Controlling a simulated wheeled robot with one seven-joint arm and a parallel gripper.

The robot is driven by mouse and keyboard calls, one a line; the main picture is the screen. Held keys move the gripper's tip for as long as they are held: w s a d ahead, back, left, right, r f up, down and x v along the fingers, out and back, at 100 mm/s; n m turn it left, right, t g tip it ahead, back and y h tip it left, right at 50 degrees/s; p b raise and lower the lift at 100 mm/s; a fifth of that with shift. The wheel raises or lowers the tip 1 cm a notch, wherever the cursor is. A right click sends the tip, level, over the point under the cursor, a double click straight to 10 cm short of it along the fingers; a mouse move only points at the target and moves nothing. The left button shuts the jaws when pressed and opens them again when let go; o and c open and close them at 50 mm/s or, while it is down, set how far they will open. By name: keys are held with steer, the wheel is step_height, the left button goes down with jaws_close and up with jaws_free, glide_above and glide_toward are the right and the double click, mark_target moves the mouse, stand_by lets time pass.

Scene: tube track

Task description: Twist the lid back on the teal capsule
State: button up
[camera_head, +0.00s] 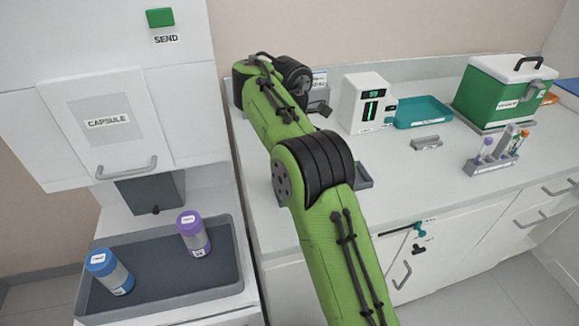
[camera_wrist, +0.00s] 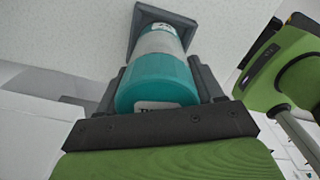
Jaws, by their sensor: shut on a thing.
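In the wrist view my gripper (camera_wrist: 160,88) has its dark fingers on either side of a teal lid (camera_wrist: 155,80) and is shut on it. The lid lines up with the pale grey body of the teal capsule (camera_wrist: 157,44). The capsule's far end sits at a grey square holder (camera_wrist: 192,24). The lid looks to be against the body, but I cannot tell whether it is threaded on. In the head view my green arm hides the gripper and the capsule; a bit of the grey holder (camera_head: 365,178) shows beside the arm.
A dark tray (camera_head: 160,281) at left holds a blue-lidded capsule (camera_head: 110,272) and a purple-lidded one (camera_head: 193,233) under the CAPSULE hatch (camera_head: 108,122). On the counter stand a white device (camera_head: 365,103), a teal tray (camera_head: 424,111), a green box (camera_head: 498,92) and a tube rack (camera_head: 494,160).

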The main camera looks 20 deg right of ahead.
steer(key=o, duration=1.2)
steer(key=shift+o, duration=0.2)
steer(key=n, duration=0.2)
steer(key=n+b, duration=0.1)
steer(key=n, duration=0.2)
steer(key=shift+s+d, duration=0.15)
steer(key=shift+s, duration=0.05)
steer(key=n, duration=0.4)
steer(key=shift+d, duration=0.15)
steer(key=n, duration=0.5)
steer(key=shift+s+d+b, duration=0.1)
steer(key=shift+d+b, duration=0.1)
steer(key=shift+b, duration=0.1)
steer(key=n, duration=0.6)
steer(key=shift+d, duration=0.15)
